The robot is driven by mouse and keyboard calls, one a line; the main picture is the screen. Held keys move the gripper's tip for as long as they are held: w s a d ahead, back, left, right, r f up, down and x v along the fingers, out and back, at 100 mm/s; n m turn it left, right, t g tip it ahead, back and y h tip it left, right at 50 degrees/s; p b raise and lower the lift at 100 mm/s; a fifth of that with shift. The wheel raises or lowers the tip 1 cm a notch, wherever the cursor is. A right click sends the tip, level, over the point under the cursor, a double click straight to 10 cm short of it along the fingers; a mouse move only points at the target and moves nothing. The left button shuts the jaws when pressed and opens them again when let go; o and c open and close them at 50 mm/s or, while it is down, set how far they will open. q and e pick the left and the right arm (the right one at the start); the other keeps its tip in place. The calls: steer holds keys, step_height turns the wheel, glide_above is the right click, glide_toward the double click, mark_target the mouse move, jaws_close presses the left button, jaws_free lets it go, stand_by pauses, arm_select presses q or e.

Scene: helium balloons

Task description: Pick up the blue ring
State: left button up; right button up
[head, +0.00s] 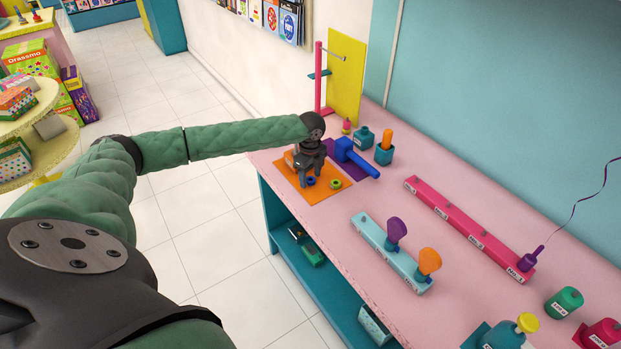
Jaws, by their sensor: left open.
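The blue ring (310,181) lies on the orange mat (313,195) at the far left end of the pink table. A yellow-green ring (336,184) lies to its right on the same mat. My left gripper (307,173) points down over the mat, just behind and above the blue ring, with its jaws open. The gripper hides part of the mat, and I cannot tell whether a fingertip touches the ring. My right gripper is out of view.
A blue device (350,157) on a purple mat stands close right of the gripper. A light-blue rack (390,250) and a pink rack (470,228) stand farther right. The pink table (350,233) is clear in front.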

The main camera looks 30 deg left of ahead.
mark_target(313, 184)
arm_select(q)
steer(key=shift+f, duration=0.2)
steer(key=c, duration=1)
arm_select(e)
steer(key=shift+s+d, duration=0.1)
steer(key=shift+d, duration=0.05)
arm_select(q)
steer(key=shift+r, duration=0.15)
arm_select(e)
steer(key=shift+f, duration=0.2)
